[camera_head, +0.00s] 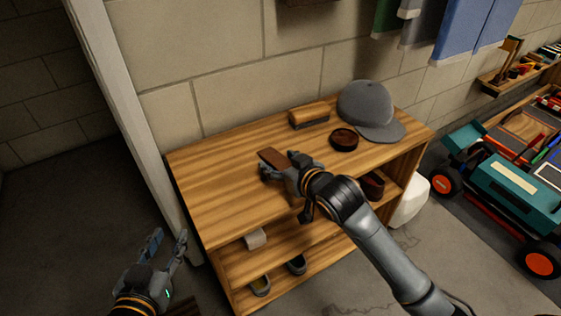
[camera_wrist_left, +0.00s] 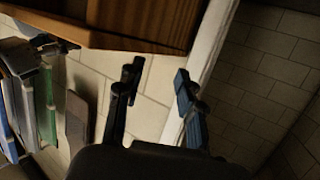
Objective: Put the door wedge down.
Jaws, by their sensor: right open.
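A brown wedge-like block, seemingly the door wedge (camera_head: 272,157), is at the top of the wooden shelf unit (camera_head: 215,190), right at the fingertips of my right gripper (camera_head: 276,170). The right gripper is open, and its fingers partly cover the block. Whether they still touch it, I cannot tell. My left gripper (camera_head: 168,246) is open and empty, low at the left in front of the shelf unit. Its two spread fingers also show in the left wrist view (camera_wrist_left: 156,78), with nothing between them.
A brush (camera_head: 309,114), a round dark dish (camera_head: 344,139) and a grey cap (camera_head: 367,108) sit along the back and right of the shelf top. Shoes (camera_head: 260,285) are on the bottom shelf. A white door frame (camera_head: 125,95) stands at left. The shelf top's left part is clear.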

